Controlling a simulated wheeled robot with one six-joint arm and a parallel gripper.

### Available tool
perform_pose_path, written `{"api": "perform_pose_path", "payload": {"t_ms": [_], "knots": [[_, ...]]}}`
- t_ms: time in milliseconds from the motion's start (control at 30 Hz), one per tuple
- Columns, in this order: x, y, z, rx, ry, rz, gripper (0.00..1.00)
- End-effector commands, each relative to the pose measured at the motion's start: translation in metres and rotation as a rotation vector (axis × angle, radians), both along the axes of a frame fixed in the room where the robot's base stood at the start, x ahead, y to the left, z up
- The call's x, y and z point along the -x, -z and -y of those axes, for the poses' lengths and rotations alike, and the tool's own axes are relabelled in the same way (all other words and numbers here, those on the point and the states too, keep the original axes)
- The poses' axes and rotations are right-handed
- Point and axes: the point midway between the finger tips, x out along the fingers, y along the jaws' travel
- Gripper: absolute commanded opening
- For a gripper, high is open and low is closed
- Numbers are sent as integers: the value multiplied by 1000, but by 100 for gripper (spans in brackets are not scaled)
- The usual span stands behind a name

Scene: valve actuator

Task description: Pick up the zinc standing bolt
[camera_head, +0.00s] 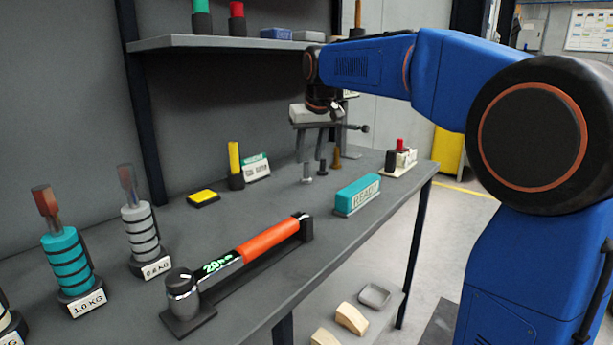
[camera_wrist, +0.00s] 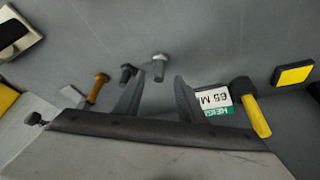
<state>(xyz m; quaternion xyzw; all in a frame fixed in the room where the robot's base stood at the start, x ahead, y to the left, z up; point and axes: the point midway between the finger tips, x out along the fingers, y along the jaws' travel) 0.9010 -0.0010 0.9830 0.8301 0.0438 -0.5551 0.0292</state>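The zinc standing bolt (camera_head: 307,173) is light silver and stands upright on the grey bench, left of a dark bolt (camera_head: 322,168) and a brass-coloured bolt (camera_head: 337,159). My gripper (camera_head: 313,155) is above these bolts, pointing down, with its two fingers apart and nothing between them. In the wrist view, the zinc bolt (camera_wrist: 159,66) shows ahead of the gap between my fingertips (camera_wrist: 157,80). The dark bolt (camera_wrist: 127,73) is by the left fingertip there, and the brass bolt (camera_wrist: 98,87) is further left. The exact height above the bolts is hard to tell.
A teal READY block (camera_head: 357,196) lies in front of the bolts. A yellow-topped black post (camera_head: 235,165) and a height sign (camera_head: 256,168) stand to the left. A shelf (camera_head: 215,42) runs above the bench.

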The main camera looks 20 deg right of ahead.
Motion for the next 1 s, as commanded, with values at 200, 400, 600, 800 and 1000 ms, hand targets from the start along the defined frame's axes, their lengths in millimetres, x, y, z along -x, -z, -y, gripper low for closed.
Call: {"api": "perform_pose_path", "payload": {"t_ms": [200, 400, 600, 800, 1000], "knots": [[-6, 10, 0, 0, 0, 0, 36], [-20, 33, -1, 0, 0, -2, 36], [-26, 47, -2, 0, 0, 0, 36], [-26, 47, -2, 0, 0, 1, 29], [-26, 47, -1, 0, 0, 1, 0]]}}
